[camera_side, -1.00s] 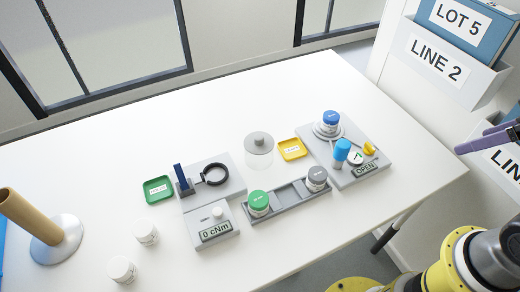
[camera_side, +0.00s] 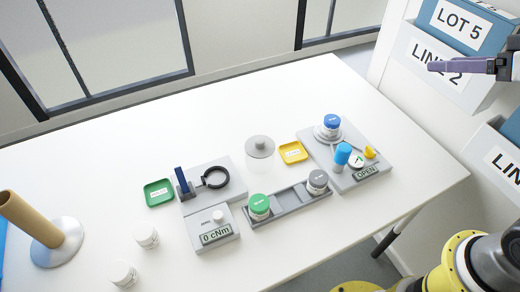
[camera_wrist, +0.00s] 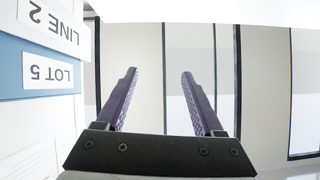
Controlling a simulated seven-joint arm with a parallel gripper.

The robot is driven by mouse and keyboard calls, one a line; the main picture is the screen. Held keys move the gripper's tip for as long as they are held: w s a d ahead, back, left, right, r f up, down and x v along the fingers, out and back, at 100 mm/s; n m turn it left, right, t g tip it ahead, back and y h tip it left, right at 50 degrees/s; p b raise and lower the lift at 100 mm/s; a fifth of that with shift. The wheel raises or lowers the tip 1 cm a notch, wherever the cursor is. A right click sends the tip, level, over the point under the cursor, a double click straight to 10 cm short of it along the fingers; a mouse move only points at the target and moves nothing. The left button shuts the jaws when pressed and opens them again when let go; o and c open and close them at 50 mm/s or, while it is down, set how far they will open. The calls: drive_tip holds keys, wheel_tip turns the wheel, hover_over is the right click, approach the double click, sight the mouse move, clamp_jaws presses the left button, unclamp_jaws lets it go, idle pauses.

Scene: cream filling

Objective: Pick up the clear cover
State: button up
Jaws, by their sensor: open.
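The clear cover (camera_side: 260,149) is a see-through cylinder with a grey top and knob. It stands on the white table behind the grey two-jar rack, left of the yellow tray. My gripper (camera_side: 433,67) is at the upper right in the side view, high and well away from the cover, in front of the shelf labels. In the wrist view, the two dark fingers (camera_wrist: 158,73) are apart with nothing between them. The cover is not in the wrist view.
A yellow tray (camera_side: 293,152) sits close to the cover's right. The rack (camera_side: 290,202) holds a green-lidded and a grey-lidded jar in front of it. A black ring fixture (camera_side: 215,177) stands left. Table space behind the cover is clear.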

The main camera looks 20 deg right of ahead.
drive_tip(key=w+a+r+m+t, duration=0.1)
drive_tip(key=w+a+r+t, duration=0.1)
drive_tip(key=w, duration=0.5)
drive_tip(key=w+a+r+t, duration=0.1)
drive_tip(key=w+t, duration=0.1)
drive_tip(key=w, duration=0.4)
drive_tip(key=w+a+f+t, duration=0.2)
drive_tip(key=w+a+f, duration=0.3)
drive_tip(key=w, duration=0.2)
drive_tip(key=n+g+y, duration=0.2)
drive_tip(key=n, duration=0.2)
approach(257, 139)
drive_tip(key=x, duration=0.7)
drive_tip(key=shift+d+r, duration=0.1)
drive_tip(key=shift+d, duration=0.25)
drive_tip(key=shift+a+f+x, duration=0.15)
drive_tip(key=shift+f+x, duration=0.05)
drive_tip(key=shift+x, duration=1.15)
drive_tip(key=shift+a+f+x, duration=0.1)
drive_tip(key=shift+f+x, duration=0.1)
drive_tip(key=shift+x, duration=1.2)
drive_tip(key=shift+s, duration=0.15)
clamp_jaws()
